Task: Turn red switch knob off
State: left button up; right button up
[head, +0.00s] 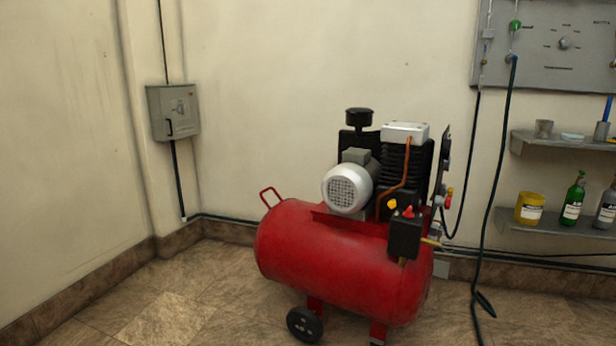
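A small red knob (408,212) sits on top of a black switch box (405,237) on the right side of a red air compressor (330,262). Whether the knob is set on or off is too small to tell. A yellow part (392,204) is just left of the knob. Another small red part (449,192) shows further right, near the gauge panel. Neither of my grippers is in the head view.
A grey electrical box (174,111) hangs on the left wall. A grey panel (550,50) and shelves (565,143) with bottles are on the right wall. A dark hose (489,225) hangs to the floor. The tiled floor (165,318) at front left is clear.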

aim_at(408, 214)
jog(key=i+l+u, duration=0.35)
jog(key=l, duration=0.25)
jog(key=i+l+u, duration=0.15)
jog(key=l, duration=0.15)
jog(key=i+l+u, duration=0.2)
jog(key=l, duration=0.15)
